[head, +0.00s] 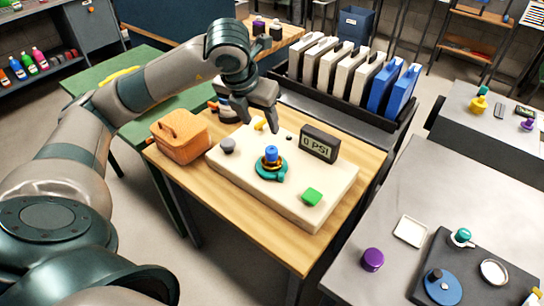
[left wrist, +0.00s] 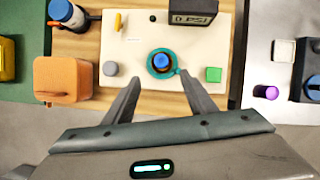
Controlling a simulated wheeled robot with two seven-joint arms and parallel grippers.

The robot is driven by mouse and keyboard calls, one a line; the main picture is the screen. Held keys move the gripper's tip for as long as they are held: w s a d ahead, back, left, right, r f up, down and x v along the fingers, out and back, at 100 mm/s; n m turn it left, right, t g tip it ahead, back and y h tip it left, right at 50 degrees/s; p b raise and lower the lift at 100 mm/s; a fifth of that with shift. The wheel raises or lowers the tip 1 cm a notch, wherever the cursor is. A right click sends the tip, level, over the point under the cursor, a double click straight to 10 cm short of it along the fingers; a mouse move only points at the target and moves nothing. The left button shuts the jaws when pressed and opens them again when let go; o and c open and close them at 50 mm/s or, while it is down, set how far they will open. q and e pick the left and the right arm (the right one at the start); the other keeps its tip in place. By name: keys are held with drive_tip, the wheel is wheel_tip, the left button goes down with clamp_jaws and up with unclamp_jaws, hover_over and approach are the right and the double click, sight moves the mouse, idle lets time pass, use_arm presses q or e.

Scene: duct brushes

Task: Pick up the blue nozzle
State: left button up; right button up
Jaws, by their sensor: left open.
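The blue nozzle (head: 271,153) stands upright in a teal ring-shaped base (head: 271,172) with a short side arm, on a cream board (head: 230,170). An orange-yellow band shows around its foot in the head view. In the left wrist view the nozzle (left wrist: 162,59) appears from above, near the space between the fingertips. My left gripper (head: 261,120) is open and empty, above the board's back part. In the left wrist view its two fingers (left wrist: 160,78) point towards the nozzle and appear apart from it. My right gripper is not in view.
The board also carries a grey knob (head: 227,146), a yellow piece (head: 259,124), a green block (head: 312,196) and a black display reading 0 PSI (head: 319,144). An orange box (head: 181,137) stands left of it. A grey table (head: 480,200) stands at the right.

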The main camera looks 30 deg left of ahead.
use_arm(q)
drive_tip(key=p+x, duration=0.1)
drive_tip(key=x, duration=0.3)
drive_tip(key=p, duration=0.2)
hover_over(271, 149)
drive_tip(key=s, duration=0.2)
wheel_tip(271, 149, down, 6)
drive_tip(key=shift+d+r, duration=0.1)
drive_tip(key=shift+w+f, duration=0.15)
drive_tip(key=shift+f, duration=0.2)
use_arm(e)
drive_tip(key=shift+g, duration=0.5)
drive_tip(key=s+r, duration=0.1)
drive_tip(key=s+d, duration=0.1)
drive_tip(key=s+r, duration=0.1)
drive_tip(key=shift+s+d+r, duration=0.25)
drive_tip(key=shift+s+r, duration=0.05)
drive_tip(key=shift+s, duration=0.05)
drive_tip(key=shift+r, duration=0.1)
